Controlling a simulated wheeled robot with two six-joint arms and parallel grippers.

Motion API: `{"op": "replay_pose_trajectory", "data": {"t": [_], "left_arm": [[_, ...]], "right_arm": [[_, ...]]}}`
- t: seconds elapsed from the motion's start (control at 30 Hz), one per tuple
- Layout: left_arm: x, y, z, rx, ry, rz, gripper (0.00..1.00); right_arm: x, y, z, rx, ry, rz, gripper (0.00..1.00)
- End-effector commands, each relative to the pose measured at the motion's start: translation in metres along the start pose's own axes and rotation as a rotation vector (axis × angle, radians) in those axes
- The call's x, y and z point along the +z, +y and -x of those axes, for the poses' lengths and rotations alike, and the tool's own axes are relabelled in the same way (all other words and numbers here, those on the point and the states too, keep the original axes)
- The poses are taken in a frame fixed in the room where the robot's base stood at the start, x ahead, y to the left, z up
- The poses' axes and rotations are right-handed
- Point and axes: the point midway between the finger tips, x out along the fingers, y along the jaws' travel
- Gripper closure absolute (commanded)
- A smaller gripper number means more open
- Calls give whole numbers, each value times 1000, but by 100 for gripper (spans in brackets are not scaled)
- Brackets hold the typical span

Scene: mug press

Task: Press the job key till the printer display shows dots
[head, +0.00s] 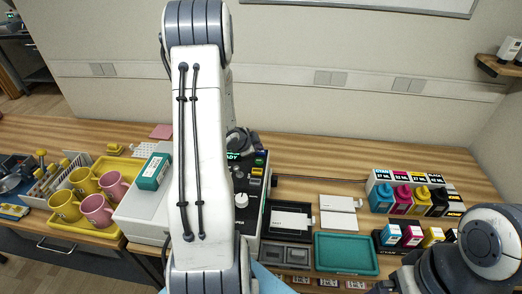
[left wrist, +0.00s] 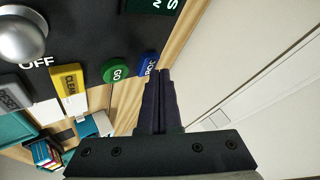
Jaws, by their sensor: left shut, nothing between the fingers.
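The printer's control panel (head: 250,195) is partly hidden by my left arm in the head view. Its display (head: 233,156) shows green letters, of which I can read "ADY"; the rest is covered. The blue job key (left wrist: 148,64) sits at the panel's edge in the left wrist view, beside the green GO key (left wrist: 115,71) and the yellow CLEAN key (left wrist: 69,80). My left gripper (left wrist: 159,74) is shut and empty, its tips close to the job key. I cannot tell whether they touch it. My right gripper (head: 390,286) is low at the right, its fingers unclear.
A yellow tray (head: 80,233) with pink and yellow mugs stands left of the printer. A teal tray (head: 346,254) and a black tray (head: 290,217) lie right of it. Ink bottles (head: 420,195) stand farther right. A silver knob (left wrist: 20,35) stands up from the panel.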

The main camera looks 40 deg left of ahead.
Motion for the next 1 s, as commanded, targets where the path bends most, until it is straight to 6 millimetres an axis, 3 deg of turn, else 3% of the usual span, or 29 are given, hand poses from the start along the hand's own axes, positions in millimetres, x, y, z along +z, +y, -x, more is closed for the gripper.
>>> {"op": "replay_pose_trajectory", "data": {"t": [0.1, 0.53, 1.0], "left_arm": [[-5, -5, 6, 0, 0, 0, 100], [-6, -6, 9, -1, 1, 0, 100], [-29, -29, 40, -1, 0, 0, 100]], "right_arm": [[0, -1, 8, 0, 0, 0, 0], [-1, -1, 11, 0, 0, 0, 0], [-3, -4, 51, 0, 0, 0, 0]]}}
